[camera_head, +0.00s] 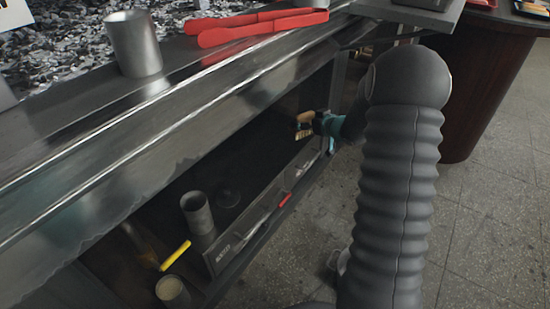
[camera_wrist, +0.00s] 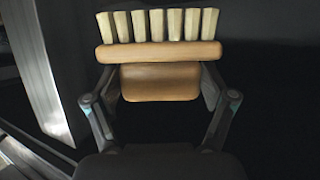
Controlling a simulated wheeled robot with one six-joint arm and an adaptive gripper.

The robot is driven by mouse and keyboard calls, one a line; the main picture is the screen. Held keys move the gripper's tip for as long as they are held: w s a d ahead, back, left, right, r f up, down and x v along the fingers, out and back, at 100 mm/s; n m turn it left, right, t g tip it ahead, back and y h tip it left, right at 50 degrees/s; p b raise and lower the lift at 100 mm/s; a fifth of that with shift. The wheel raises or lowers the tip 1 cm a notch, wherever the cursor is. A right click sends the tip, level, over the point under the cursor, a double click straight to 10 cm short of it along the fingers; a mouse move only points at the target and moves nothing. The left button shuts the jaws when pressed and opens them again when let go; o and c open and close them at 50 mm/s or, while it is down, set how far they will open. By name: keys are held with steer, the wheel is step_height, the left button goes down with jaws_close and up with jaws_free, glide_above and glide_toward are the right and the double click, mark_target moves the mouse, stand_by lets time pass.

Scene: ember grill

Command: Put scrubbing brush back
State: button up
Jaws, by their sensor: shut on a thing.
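The scrubbing brush (camera_wrist: 160,53) has a wooden body and pale bristle tufts. In the wrist view its handle block sits between the two fingers of my gripper (camera_wrist: 160,88), which is shut on it, with the bristles pointing away from the palm. In the head view the brush (camera_head: 304,124) shows small at the right end of the dark lower shelf opening, held by my gripper (camera_head: 314,122). It appears to be above the shelf floor; I cannot tell whether it touches anything.
Red tongs (camera_head: 255,25) and a metal cup (camera_head: 134,44) are on the counter. A grey cylinder (camera_head: 197,213), a labelled box (camera_head: 228,248), a yellow-handled tool (camera_head: 175,255) and another cup (camera_head: 172,291) are at the lower shelf. Floor lies open on the right.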

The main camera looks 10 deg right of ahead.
steer(key=shift+w+d+r, duration=0.15)
steer(key=shift+w+d, duration=0.05)
steer(key=shift+d, duration=0.25)
steer(key=shift+w+d+r, duration=0.1)
steer(key=shift+w+d, duration=0.05)
steer(key=shift+d, duration=0.3)
steer(key=shift+w+a+f+b, duration=0.25)
steer(key=shift+a+f+b, duration=0.5)
steer(key=shift+a+f, duration=1.1)
steer(key=shift+w+a+f+b, duration=0.3)
steer(key=shift+a+f+b, duration=0.45)
steer(key=shift+a+f, duration=1.05)
steer(key=shift+w+a+f+b, duration=0.25)
steer(key=shift+a+f+b, duration=0.5)
steer(key=shift+a+f, duration=1.1)
steer(key=shift+a, duration=0.15)
steer(key=o, duration=1.2)
